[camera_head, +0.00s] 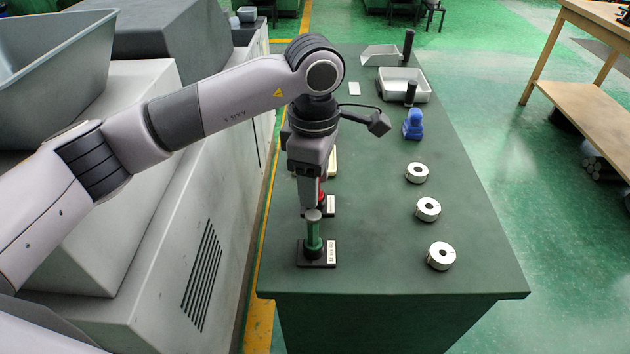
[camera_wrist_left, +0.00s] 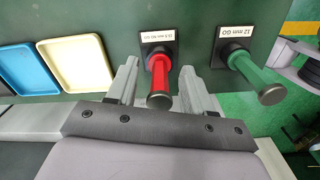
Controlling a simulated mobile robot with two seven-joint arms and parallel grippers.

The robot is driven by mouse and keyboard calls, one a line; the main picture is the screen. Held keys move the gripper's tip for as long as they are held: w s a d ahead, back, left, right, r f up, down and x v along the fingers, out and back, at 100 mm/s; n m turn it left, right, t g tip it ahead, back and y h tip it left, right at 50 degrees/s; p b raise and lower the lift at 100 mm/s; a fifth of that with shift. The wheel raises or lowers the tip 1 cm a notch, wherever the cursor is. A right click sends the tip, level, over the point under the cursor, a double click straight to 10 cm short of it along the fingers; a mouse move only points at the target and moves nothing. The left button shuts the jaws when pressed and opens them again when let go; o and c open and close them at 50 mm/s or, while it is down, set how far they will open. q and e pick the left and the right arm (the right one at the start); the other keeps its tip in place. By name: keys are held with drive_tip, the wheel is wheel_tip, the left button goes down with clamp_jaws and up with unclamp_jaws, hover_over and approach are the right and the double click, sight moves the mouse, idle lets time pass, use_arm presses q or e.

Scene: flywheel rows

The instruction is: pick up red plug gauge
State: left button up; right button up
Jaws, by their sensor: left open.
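The red plug gauge (camera_wrist_left: 160,75) stands in a black base with a white label in the left wrist view. In the head view only a bit of its red (camera_head: 321,197) shows behind my gripper. My left gripper (camera_wrist_left: 158,90) is open, with one finger on each side of the red gauge. It also shows in the head view (camera_head: 312,195), pointing down over the table. The green plug gauge (camera_head: 313,232) stands in its own labelled base nearer the table's front edge. In the wrist view the green gauge (camera_wrist_left: 255,78) is just right of the right finger. My right gripper is out of view.
Several metal rings (camera_head: 428,209) lie along the right of the green table (camera_head: 380,270). A blue object (camera_head: 413,124), a white tray (camera_head: 404,84) and dark cylinders stand farther back. Yellow (camera_wrist_left: 76,62) and blue (camera_wrist_left: 27,68) trays lie beside the red gauge. A grey machine stands left.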

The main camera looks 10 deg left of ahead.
use_arm(q)
clamp_jaws()
drive_tip(key=shift+r, duration=0.15)
